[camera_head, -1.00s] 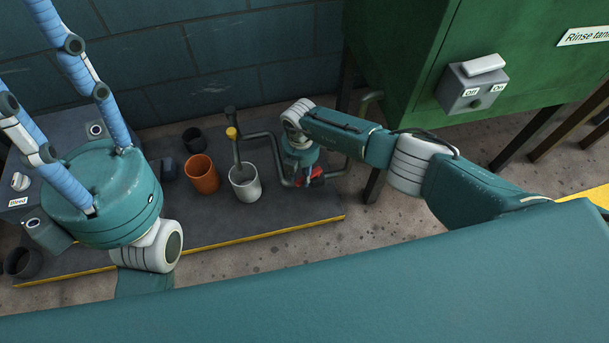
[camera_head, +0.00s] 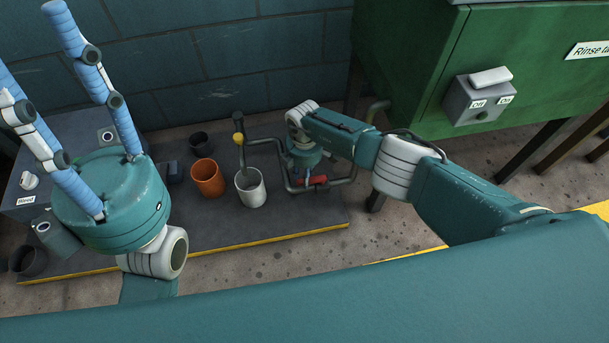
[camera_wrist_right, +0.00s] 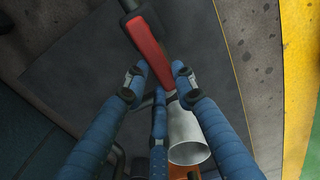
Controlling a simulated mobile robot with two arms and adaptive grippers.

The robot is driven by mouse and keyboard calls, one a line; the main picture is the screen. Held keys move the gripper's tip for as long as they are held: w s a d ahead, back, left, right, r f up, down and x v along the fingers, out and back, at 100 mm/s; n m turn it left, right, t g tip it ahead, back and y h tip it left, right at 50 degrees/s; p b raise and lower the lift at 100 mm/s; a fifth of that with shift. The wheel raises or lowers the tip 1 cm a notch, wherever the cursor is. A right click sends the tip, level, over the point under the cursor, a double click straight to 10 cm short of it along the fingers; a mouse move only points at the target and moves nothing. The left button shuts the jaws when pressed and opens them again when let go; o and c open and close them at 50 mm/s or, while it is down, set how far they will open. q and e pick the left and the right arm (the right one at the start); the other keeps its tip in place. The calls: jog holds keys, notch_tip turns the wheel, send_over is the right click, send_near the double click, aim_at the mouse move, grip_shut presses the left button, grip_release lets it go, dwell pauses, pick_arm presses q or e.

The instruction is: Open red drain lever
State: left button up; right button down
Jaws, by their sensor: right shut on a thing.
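The red drain lever (camera_head: 318,181) is at the pipework on the right of the dark platform. It shows larger in the right wrist view (camera_wrist_right: 149,45), running lengthwise between the fingers. My right gripper (camera_head: 307,177) reaches down over the lever and is shut on it. In the wrist view its blue fingertips (camera_wrist_right: 160,79) lie on both sides of the lever's near end, with a third finger below. The grip's contact is partly hidden by the hand in the head view. My left gripper (camera_head: 55,40) is raised at the left, fingers spread and empty, apart from the lever.
A white cup (camera_head: 250,190), an orange cup (camera_head: 208,179) and a dark cup (camera_head: 201,143) stand on the platform (camera_head: 225,222). A green tank (camera_head: 410,85) stands to the right.

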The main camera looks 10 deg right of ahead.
jog(key=shift+w, duration=0.1)
jog(key=c, duration=1.4)
grip_release()
jog(key=shift+r, duration=0.1)
notch_tip(320, 180, up, 12)
jog(key=shift+f, duration=0.1)
